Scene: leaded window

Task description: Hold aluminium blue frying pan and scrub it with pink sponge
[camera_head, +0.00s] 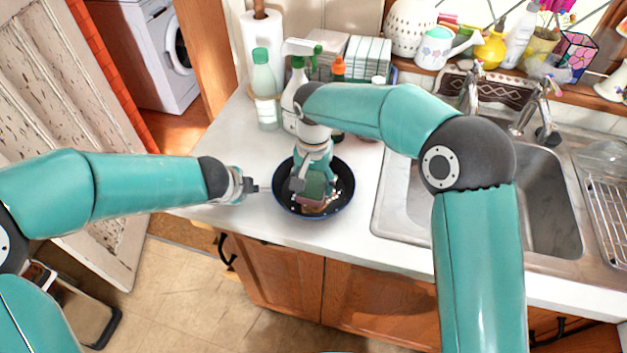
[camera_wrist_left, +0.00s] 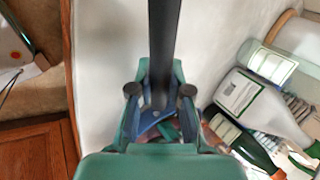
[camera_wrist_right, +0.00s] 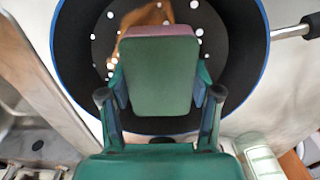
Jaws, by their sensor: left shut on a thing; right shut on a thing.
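The blue-rimmed frying pan (camera_head: 343,188) sits on the white counter near its front edge, its inside dark. White specks and a brown patch show inside it in the right wrist view (camera_wrist_right: 78,60). My left gripper (camera_head: 248,187) is shut on the pan's handle, left of the bowl; the dark handle (camera_wrist_left: 163,45) runs between its fingers in the left wrist view. My right gripper (camera_wrist_right: 160,97) is shut on the sponge (camera_wrist_right: 158,75), which shows a green face and a pink edge. The sponge (camera_head: 313,188) is inside the pan; its contact with the bottom is hidden.
Behind the pan stand a green-capped bottle (camera_head: 264,85), a spray bottle (camera_head: 293,95) and a paper roll (camera_head: 262,40). The metal sink (camera_head: 405,205) lies to the right. Bare counter (camera_head: 235,150) is free to the left of the pan.

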